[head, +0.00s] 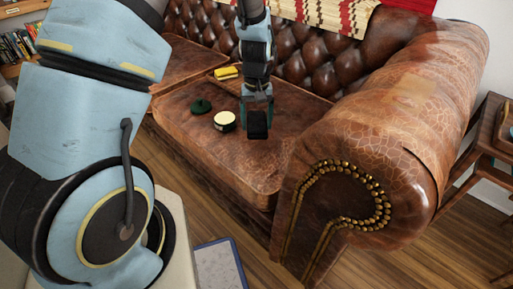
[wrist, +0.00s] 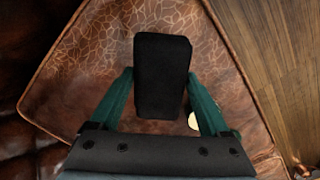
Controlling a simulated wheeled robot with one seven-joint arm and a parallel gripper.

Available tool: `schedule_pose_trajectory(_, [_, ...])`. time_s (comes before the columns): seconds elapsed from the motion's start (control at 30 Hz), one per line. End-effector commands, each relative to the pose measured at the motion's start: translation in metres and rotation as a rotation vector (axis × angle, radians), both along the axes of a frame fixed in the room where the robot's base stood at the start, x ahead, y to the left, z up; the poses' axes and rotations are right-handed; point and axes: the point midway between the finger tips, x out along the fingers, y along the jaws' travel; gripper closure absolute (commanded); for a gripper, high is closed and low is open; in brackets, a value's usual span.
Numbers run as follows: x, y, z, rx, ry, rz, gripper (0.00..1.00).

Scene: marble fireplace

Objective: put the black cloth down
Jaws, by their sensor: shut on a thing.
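The black cloth (head: 257,125) looks like a compact folded block. It also shows in the wrist view (wrist: 162,75), between the two green fingers. My gripper (head: 257,106) is shut on it and points down over the seat of the brown leather sofa (head: 262,165). In the wrist view my gripper (wrist: 160,76) has a finger on each side of the cloth. The cloth appears to be above the seat; I cannot tell whether its lower end touches the leather.
A cream-topped round tin (head: 225,121) stands just left of the cloth, with a dark green round thing (head: 201,106) beyond it. A yellow block (head: 227,73) lies near the backrest. The sofa's thick arm (head: 400,130) rises to the right. The front seat leather is clear.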

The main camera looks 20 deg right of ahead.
Motion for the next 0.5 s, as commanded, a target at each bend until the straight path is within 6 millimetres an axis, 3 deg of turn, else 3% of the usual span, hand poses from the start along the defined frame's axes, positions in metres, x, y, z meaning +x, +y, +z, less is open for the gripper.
schedule_pose_trajectory(0.1, [0.000, 0.001, -0.024, 0.002, 0.003, 0.002, 0.72])
schedule_pose_trajectory(0.37, [0.001, 0.000, -0.046, -0.001, 0.000, 0.001, 0.72])
schedule_pose_trajectory(0.5, [0.000, 0.001, -0.066, 0.001, 0.002, 0.001, 0.72])
